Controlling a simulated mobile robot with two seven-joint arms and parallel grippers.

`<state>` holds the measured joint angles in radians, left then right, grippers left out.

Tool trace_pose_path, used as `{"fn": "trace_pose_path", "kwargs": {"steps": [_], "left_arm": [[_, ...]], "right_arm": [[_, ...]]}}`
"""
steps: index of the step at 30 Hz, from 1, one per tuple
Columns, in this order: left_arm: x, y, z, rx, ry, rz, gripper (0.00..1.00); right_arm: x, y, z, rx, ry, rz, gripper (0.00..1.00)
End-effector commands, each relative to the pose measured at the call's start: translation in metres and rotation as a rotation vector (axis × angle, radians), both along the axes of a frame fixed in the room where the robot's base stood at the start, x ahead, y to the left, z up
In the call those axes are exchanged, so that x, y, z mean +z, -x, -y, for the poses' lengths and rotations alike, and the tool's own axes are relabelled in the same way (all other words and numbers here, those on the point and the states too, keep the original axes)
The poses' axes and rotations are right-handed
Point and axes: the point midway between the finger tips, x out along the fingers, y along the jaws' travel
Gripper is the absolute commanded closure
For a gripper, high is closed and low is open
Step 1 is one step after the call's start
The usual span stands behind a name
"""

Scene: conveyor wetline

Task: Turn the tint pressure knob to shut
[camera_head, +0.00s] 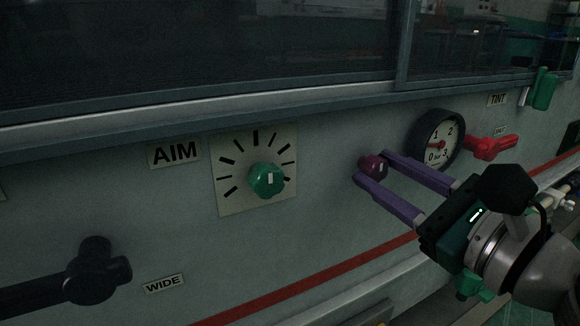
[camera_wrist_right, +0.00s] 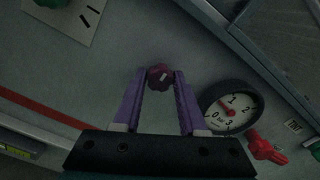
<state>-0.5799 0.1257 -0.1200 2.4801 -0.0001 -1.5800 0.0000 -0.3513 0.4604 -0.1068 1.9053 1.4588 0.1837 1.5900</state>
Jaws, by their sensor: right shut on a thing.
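The tint pressure knob, a small dark maroon knob (camera_head: 375,165), sits on the grey panel just left of a round pressure gauge (camera_head: 436,138). My right gripper (camera_head: 371,168) has its two purple fingers shut on the knob, one on each side. The wrist view shows the same knob (camera_wrist_right: 160,77) between the fingertips (camera_wrist_right: 160,74), with a pale mark on its face. The gauge also shows in the wrist view (camera_wrist_right: 231,108); its red needle points between 0 and 1. My left gripper is out of view.
A red lever (camera_head: 492,146) sticks out right of the gauge, under the TINT label (camera_head: 497,100). A green AIM knob (camera_head: 267,180) on a marked plate is to the left. A black handle (camera_head: 94,275) is at lower left. A window ledge (camera_head: 200,121) runs above.

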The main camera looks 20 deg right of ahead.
Motion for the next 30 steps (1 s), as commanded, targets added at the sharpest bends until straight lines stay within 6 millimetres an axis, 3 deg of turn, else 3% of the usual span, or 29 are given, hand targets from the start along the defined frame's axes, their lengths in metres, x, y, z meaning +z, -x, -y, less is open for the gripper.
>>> {"fn": "trace_pose_path", "kwargs": {"steps": [20,21,28,30], "left_arm": [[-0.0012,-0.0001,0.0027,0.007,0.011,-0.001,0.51],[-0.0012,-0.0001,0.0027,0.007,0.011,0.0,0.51],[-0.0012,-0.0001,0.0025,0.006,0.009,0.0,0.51],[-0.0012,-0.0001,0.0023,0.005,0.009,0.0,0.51]], "right_arm": [[0.0005,-0.0001,0.0002,0.0,-0.06,-0.003,1.0],[0.0005,-0.0001,0.0002,-0.001,-0.06,-0.004,0.54],[0.0003,-0.0001,0.0001,-0.001,-0.058,-0.004,0.29],[0.0003,-0.0001,0.0001,0.0,-0.057,-0.004,0.29]]}}
